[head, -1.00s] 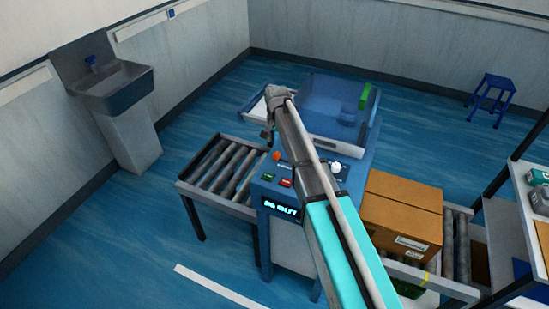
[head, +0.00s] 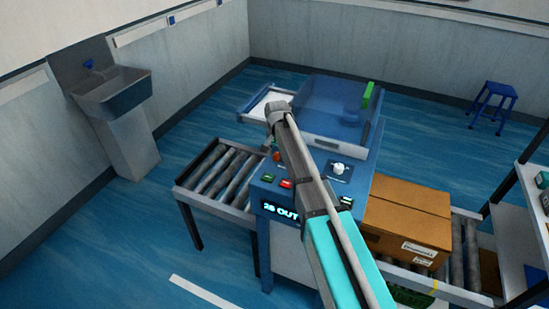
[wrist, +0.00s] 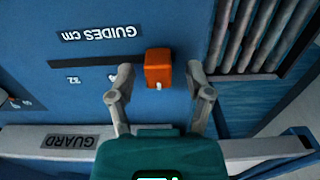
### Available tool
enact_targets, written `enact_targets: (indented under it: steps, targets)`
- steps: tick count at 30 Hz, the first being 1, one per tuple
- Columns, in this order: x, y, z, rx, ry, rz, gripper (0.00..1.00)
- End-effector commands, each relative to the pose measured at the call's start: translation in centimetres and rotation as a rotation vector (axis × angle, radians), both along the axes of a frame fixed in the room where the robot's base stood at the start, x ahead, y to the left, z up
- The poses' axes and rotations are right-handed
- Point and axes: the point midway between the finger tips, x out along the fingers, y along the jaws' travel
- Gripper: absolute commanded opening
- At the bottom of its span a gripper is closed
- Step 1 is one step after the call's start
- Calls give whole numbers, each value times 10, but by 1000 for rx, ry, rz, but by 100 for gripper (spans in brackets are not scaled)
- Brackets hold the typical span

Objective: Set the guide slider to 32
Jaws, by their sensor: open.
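The guide slider is an orange knob (wrist: 158,70) on a dark slot in the blue panel, under the upside-down "GUIDES cm" label (wrist: 99,34) in the wrist view. An upside-down scale mark that looks like 32 (wrist: 73,79) lies to the knob's left. My gripper (wrist: 160,74) is open, one finger on each side of the knob, with a gap visible on both sides. In the head view my gripper (head: 273,143) is over the panel's left part, partly hiding the knob. The lit display (head: 281,212) seems to read "28 OUT".
A white rail marked GUARD (wrist: 69,141) runs beneath my gripper. Rollers (wrist: 243,35) lie right of the panel in the wrist view. In the head view, green and red buttons (head: 286,183), a white dial (head: 338,168) and a cardboard box (head: 407,222) are nearby.

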Motion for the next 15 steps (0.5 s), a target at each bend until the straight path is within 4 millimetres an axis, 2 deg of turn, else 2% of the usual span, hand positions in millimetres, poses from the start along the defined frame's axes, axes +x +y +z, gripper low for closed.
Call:
enact_targets:
  steps: [13,15]
  targets:
    - [0,0,-3,0,0,0,66]
    - [0,0,-3,0,0,0,55]
